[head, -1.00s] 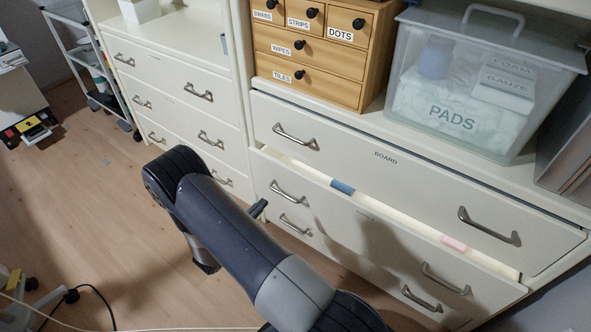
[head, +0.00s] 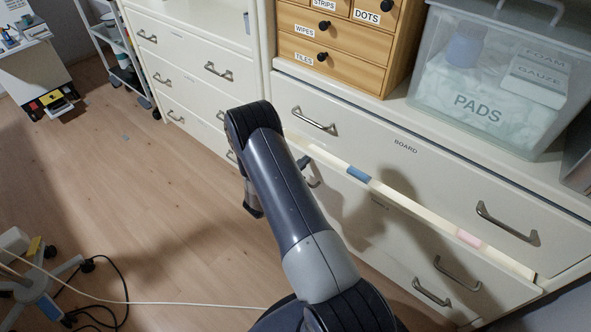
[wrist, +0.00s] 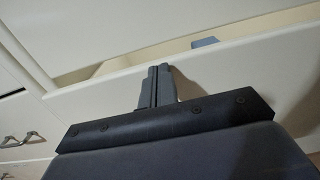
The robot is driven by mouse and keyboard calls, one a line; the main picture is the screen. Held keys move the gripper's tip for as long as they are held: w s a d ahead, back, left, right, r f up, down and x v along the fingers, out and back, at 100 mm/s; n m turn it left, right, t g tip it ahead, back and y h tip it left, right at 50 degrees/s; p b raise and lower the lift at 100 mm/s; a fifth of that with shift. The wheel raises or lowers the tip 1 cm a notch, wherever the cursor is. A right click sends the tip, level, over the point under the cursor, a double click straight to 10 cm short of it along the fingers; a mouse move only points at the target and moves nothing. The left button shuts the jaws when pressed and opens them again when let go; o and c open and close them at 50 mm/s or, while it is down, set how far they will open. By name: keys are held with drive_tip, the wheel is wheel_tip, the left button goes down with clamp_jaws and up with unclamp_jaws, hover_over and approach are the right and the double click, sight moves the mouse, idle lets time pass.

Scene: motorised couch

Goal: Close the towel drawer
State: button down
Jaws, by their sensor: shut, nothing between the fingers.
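The partly open drawer (head: 405,230) is a cream one below the BOARD drawer; its small label is too faint to read. It stands out a little, and a blue folded item (head: 358,174) and a pink one (head: 469,238) show in the gap. My gripper (head: 304,161) is shut and empty near this drawer's left end, partly hidden by my arm. In the wrist view, the closed fingers (wrist: 158,84) are in front of the drawer's front panel (wrist: 235,75), close to its top edge. I cannot tell whether they touch it. The blue item (wrist: 205,42) shows behind.
The BOARD drawer (head: 410,165) above looks shut. On the counter stand a wooden drawer box (head: 345,70) and a clear PADS bin (head: 480,85). Another cabinet (head: 190,65) stands left.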

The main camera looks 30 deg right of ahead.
sight(311, 153)
drive_tip(key=shift+w+d, duration=0.1)
drive_tip(key=shift+d, duration=0.15)
drive_tip(key=b+x, duration=0.2)
drive_tip(key=x, duration=0.2)
drive_tip(key=shift+f, duration=0.15)
drive_tip(key=shift+w+d, duration=0.1)
drive_tip(key=shift+d, duration=0.15)
drive_tip(key=shift+r, duration=0.3)
drive_tip(key=shift+w, duration=0.1)
drive_tip(key=shift+a, duration=0.3)
drive_tip(key=v, duration=1.4)
drive_tip(key=shift+s+f, duration=0.25)
